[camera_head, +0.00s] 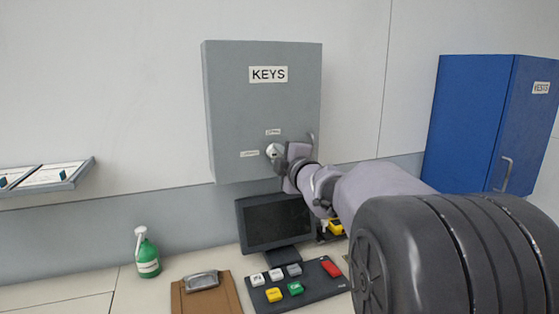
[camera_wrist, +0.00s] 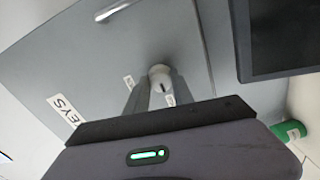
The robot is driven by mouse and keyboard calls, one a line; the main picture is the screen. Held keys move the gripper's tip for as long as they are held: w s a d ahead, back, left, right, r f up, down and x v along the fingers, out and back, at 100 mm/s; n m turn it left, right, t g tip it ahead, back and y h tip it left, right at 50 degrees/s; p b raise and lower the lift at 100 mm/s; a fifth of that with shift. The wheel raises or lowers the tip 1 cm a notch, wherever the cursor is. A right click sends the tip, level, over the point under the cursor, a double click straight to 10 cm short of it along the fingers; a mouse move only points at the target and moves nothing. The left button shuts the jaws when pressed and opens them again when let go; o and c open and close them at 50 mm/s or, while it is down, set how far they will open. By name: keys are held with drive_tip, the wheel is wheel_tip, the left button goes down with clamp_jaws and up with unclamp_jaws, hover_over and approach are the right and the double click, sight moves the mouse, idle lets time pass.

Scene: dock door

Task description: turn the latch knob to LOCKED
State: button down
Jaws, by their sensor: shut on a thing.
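The grey KEYS cabinet (camera_head: 235,110) hangs on the wall, its door closed. My gripper (camera_head: 283,155) is shut on the knob, with a finger on each side in the wrist view (camera_wrist: 158,92). A short dark mark shows on the knob there. The fingers partly hide the knob, and I cannot tell which label it points to.
A monitor (camera_head: 275,222) and a button panel (camera_head: 300,283) are on the counter below. A clipboard (camera_head: 205,295) and a green bottle (camera_head: 147,258) are to the left. A blue VESTS cabinet (camera_head: 470,125) hangs at the right. A wall tray (camera_head: 45,178) is at the far left.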

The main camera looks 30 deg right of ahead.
drive_tip(key=shift+r, duration=0.15)
drive_tip(key=c, duration=1.5)
unclamp_jaws()
drive_tip(key=o, duration=0.4)
drive_tip(key=shift+w, duration=0.15)
drive_tip(key=s+a+p, duration=0.2)
drive_tip(key=s, duration=1.5)
drive_tip(key=shift+s+a+r+p, duration=0.15)
drive_tip(key=shift+s+p, duration=0.05)
drive_tip(key=shift+p, duration=0.1)
